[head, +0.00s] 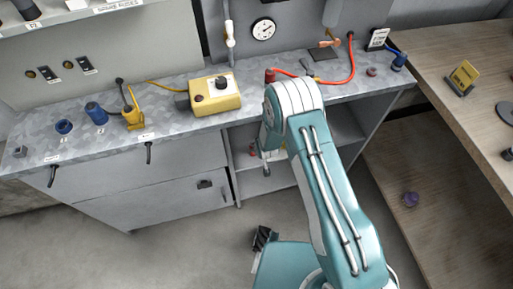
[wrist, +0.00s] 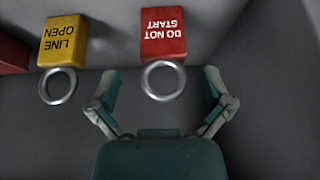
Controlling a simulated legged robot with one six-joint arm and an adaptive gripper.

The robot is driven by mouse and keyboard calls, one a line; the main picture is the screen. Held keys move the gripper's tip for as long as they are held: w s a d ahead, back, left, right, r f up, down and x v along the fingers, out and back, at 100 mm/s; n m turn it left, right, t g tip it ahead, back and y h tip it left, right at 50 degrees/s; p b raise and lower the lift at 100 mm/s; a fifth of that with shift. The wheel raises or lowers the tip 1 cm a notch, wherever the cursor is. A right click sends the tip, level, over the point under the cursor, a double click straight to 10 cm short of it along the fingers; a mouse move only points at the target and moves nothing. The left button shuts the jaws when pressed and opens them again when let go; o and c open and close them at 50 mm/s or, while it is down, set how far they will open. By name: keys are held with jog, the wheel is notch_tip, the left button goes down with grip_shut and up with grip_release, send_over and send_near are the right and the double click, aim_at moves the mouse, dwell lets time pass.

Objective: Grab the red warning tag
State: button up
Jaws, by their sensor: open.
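In the wrist view the red tag (wrist: 163,32) reads "DO NOT START" upside down. Its metal ring (wrist: 163,80) hangs toward me. My gripper (wrist: 161,82) is open, with one finger on each side of the ring and clear gaps to both. The red tag's body is just beyond the fingertips. In the head view my arm reaches down in front of the open shelf under the bench and hides most of that spot.
A yellow "LINE OPEN" tag (wrist: 63,40) with its own ring (wrist: 58,86) is left of the red one, outside my left finger. A red block (wrist: 12,55) shows at the far left edge. The bench (head: 190,140) overhangs the shelf, with a yellow box (head: 215,95) on it.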

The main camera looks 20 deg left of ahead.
jog(key=x, duration=0.4)
jog(key=shift+w+a, duration=0.15)
jog(key=shift+a, duration=0.25)
jog(key=shift+w+d+f, duration=0.1)
jog(key=shift+w+f, duration=0.2)
jog(key=shift+f, duration=0.2)
jog(key=shift+a, duration=0.2)
jog(key=c, duration=1.1)
